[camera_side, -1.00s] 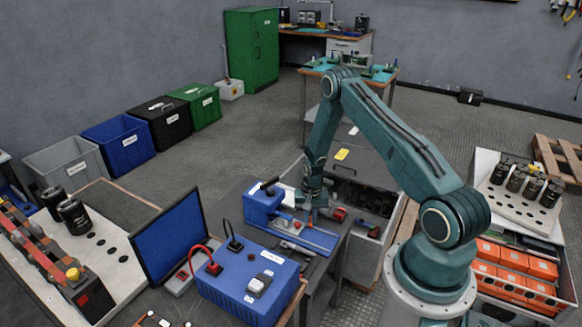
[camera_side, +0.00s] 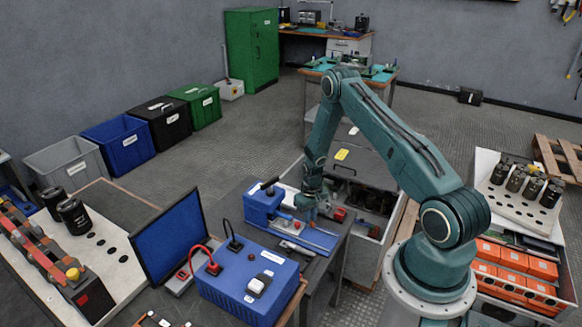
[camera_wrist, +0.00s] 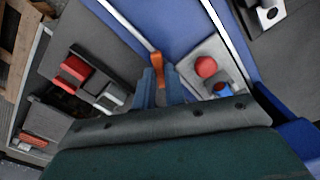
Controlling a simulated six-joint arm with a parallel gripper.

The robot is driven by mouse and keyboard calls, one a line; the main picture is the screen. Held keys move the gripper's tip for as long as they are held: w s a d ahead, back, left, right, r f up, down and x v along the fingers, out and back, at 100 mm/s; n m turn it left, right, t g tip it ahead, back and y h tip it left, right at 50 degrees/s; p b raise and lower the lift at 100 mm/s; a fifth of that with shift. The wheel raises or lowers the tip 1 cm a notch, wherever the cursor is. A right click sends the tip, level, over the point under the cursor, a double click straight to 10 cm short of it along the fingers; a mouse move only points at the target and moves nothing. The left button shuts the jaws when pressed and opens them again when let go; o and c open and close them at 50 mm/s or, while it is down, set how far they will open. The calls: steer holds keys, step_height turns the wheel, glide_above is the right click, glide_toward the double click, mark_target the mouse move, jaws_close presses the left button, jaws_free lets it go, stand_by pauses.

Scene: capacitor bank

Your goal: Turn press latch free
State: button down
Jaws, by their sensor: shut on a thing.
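The blue press (camera_side: 262,208) with a black handle stands on the dark bench, and its long blue bed runs right from it. My gripper (camera_side: 311,206) is low over that bed. In the wrist view my gripper (camera_wrist: 158,90) is shut on the orange latch (camera_wrist: 157,68), whose upper end shows between the fingertips. The latch lies along the bed's edge. A red knob (camera_wrist: 206,67) and a small blue part (camera_wrist: 221,89) sit on a grey plate to its right. The lower part of the latch is hidden by my fingers.
A red block (camera_wrist: 75,70) sits left of the gripper in the wrist view.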

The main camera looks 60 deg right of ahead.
stand_by(0.4)
steer(key=n, duration=0.6)
stand_by(0.3)
steer(key=c, duration=1.6)
jaws_free()
steer(key=shift+c, duration=0.2)
steer(key=shift+r, duration=0.1)
steer(key=shift+r, duration=3.4)
